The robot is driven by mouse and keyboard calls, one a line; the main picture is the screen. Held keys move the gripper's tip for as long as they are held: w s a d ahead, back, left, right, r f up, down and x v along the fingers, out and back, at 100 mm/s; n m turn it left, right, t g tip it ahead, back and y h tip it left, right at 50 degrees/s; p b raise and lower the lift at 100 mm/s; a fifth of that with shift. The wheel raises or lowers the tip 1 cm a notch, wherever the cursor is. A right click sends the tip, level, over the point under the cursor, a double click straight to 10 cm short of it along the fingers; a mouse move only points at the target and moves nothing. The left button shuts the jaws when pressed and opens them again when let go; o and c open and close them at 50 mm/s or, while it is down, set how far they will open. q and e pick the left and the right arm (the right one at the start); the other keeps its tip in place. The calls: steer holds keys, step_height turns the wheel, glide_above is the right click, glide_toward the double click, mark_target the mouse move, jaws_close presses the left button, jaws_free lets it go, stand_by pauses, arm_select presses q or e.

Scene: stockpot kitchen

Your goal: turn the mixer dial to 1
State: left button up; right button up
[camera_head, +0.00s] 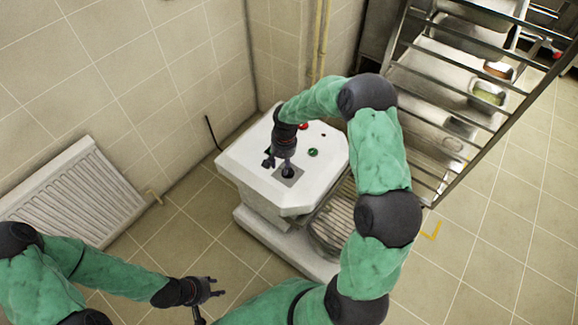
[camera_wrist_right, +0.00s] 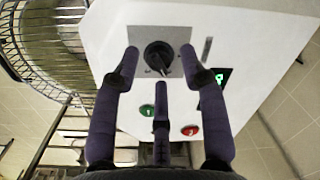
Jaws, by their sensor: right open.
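The mixer (camera_head: 310,190) is a white machine in the corner. Its dial (camera_wrist_right: 159,57) is a black knob on a grey square plate on the top panel; in the head view the plate (camera_head: 291,176) shows just below my gripper. My right gripper (camera_head: 280,166) is over the panel, its fingers pointing at the dial. In the right wrist view the open fingers (camera_wrist_right: 158,65) stand on either side of the knob, apart from it, with a third finger below. The number the knob points to is too small to tell. My left gripper (camera_head: 212,290) is over the floor, empty, its fingers spread.
A green button (camera_head: 313,152) and a red button (camera_head: 303,127) sit on the panel near the dial. A small display with a green digit (camera_wrist_right: 219,78) is beside it. A metal rack (camera_head: 450,90) stands right of the mixer; a radiator (camera_head: 75,185) is on the left wall.

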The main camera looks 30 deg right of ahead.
steer(key=w+d+r+h, duration=0.1)
steer(key=w+d+r, duration=0.1)
steer(key=d+r, duration=0.2)
steer(key=shift+m, duration=0.5)
step_height(320, 180, down, 11)
steer(key=b, duration=0.2)
steer(key=shift+s+a+r+b, duration=0.1)
steer(key=shift+s+r+b, duration=0.1)
steer(key=shift+b, duration=0.1)
jaws_close()
